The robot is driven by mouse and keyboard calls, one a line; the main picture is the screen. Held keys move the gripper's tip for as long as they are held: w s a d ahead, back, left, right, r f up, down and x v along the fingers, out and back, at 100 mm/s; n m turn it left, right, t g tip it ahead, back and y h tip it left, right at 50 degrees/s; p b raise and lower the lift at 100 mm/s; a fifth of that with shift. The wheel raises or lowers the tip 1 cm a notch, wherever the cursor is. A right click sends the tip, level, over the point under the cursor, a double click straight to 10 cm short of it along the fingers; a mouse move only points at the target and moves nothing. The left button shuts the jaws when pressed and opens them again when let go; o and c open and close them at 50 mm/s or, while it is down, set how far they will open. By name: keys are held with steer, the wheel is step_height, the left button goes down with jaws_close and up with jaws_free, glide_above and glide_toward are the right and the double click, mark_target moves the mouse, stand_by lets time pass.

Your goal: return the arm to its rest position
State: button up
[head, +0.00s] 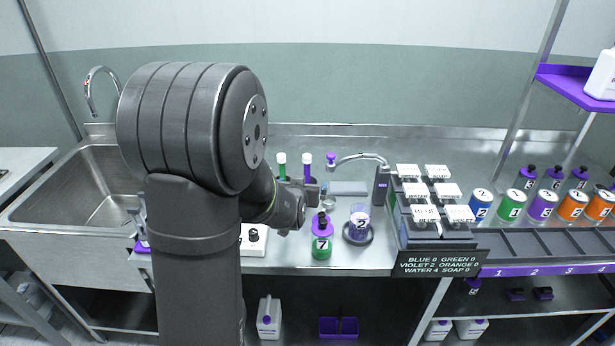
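My arm stands large in the left-centre of the head view, its upper link upright and its elbow bent, with the forearm reaching down toward the bench. My gripper (313,190) is small at the forearm's end, above the bench and left of the dispenser spout. Its fingers are partly hidden by the wrist and are too small to tell open from shut. Nothing is clearly seen held in it. No separate rest mark or cradle for the arm shows.
A green bottle with a purple collar (321,245) stands below the gripper. A beaker of violet liquid (360,222) sits right of it, under the dispenser (381,185). A button panel (437,235) and several numbered cans (511,205) stand right. A sink (75,190) is left.

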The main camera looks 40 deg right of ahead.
steer(key=shift+w+d+f, duration=0.1)
steer(key=shift+w+d, duration=0.1)
steer(key=shift+d, duration=0.05)
steer(key=shift+s+a, duration=0.1)
stand_by(0.6)
steer(key=v, duration=0.9)
steer(key=shift+s+a, duration=0.2)
steer(key=shift+a, duration=0.1)
steer(key=x, duration=0.7)
stand_by(0.6)
steer(key=shift+w+d, duration=0.1)
steer(key=shift+d, duration=0.05)
